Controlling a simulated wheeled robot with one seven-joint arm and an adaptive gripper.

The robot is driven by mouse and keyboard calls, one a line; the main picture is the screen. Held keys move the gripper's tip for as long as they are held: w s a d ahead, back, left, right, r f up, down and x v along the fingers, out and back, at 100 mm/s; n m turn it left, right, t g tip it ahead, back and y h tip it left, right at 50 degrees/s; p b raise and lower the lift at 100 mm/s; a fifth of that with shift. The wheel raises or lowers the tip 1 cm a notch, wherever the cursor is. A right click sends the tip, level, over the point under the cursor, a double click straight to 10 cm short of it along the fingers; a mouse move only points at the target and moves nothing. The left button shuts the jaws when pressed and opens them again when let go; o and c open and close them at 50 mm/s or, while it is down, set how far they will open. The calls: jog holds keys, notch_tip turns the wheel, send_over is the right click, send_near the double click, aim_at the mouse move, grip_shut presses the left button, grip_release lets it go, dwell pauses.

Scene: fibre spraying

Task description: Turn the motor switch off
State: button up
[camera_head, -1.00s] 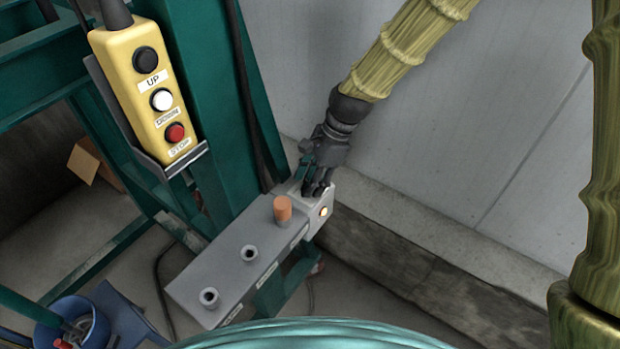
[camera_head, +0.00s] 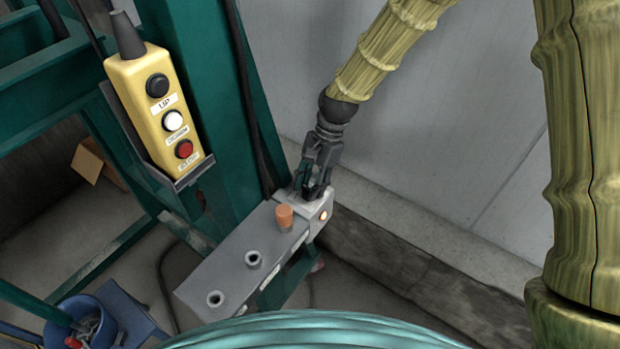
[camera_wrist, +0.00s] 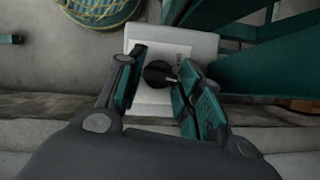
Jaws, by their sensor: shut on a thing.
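The motor switch is a black round knob (camera_wrist: 159,74) with a light pointer mark, on a pale plate (camera_wrist: 150,110) at the end of the grey control box (camera_head: 228,265). My gripper (camera_wrist: 160,80) is around the knob, a finger on each side, in the wrist view. In the head view my gripper (camera_head: 311,188) reaches down to the box's far end, and its fingers hide the knob there. A small lit lamp (camera_head: 323,216) shows on the box's end face.
A yellow pendant with UP, DOWN and STOP buttons (camera_head: 157,110) hangs at the left. A green post (camera_head: 200,90) stands beside the box. A blue bucket (camera_head: 85,320) is at lower left.

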jog(key=n+g+h+p, duration=0.1)
jog(key=n+p, duration=0.1)
jog(key=n, duration=0.2)
jog(key=shift+w+a+r+n, duration=0.1)
jog(key=shift+n, duration=0.2)
jog(key=n+h, duration=0.1)
jog(key=n, duration=0.1)
jog(key=n+h+p, duration=0.1)
jog(key=n, duration=0.1)
jog(key=shift+a+g, duration=0.1)
jog(key=shift+g, duration=0.2)
jog(key=shift+n, duration=0.3)
jog(key=o, duration=1)
notch_tip(320, 180, up, 10)
jog(key=shift+f, duration=0.1)
